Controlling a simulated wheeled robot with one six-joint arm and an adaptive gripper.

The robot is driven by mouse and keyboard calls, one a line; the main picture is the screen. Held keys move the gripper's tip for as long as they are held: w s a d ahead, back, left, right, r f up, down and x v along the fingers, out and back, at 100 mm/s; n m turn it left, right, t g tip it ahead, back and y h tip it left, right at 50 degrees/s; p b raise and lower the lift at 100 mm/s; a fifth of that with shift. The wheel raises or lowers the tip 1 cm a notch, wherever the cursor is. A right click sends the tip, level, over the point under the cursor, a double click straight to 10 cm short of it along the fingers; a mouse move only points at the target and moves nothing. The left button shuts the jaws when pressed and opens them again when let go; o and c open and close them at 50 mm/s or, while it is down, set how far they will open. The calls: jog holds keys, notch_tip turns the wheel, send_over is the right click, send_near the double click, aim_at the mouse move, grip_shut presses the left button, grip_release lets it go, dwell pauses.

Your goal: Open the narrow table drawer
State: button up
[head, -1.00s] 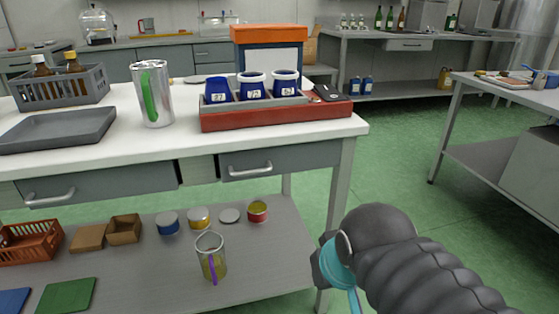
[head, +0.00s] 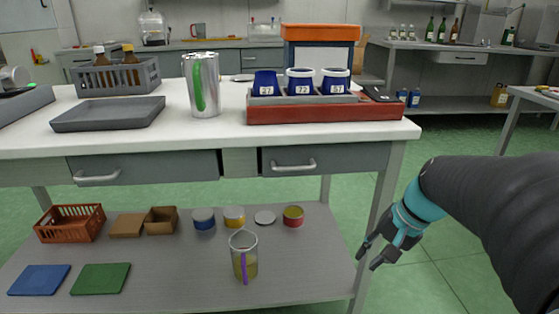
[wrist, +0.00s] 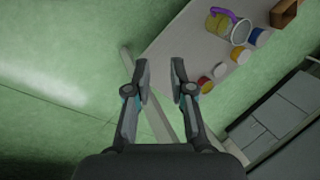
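The worktable (head: 240,141) has two grey drawers under its white top. The right drawer (head: 340,160) looks the narrower; it is shut, with a silver bar handle (head: 294,165). The wider left drawer (head: 150,164) is also shut, with a similar handle (head: 97,178). My gripper (head: 368,257) is open and empty, right of and below the narrow drawer, near the table's right front leg. It points down and to the left, apart from the handle. In the wrist view my gripper (wrist: 161,72) shows two spread fingers with nothing between them. The handle is not clear there.
The tabletop holds a red tray (head: 330,112) with blue cups, a metal jug (head: 203,90) and a grey tray (head: 108,113). The lower shelf (head: 190,270) carries a clear jug (head: 243,257), several tins and a crate (head: 70,223). Green floor is open to the right.

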jog(key=w+d+m+y, duration=0.1)
jog(key=w+m+y, duration=0.15)
jog(key=w, duration=0.25)
jog(key=t+y+b, duration=0.1)
jog(key=t+y, duration=0.1)
jog(key=y, duration=0.7)
send_near(303, 168)
jog(key=shift+h, duration=0.25)
jog(key=x, duration=1.1)
jog(key=shift+w+a+r, duration=0.1)
jog(key=shift+a, duration=0.3)
grip_shut()
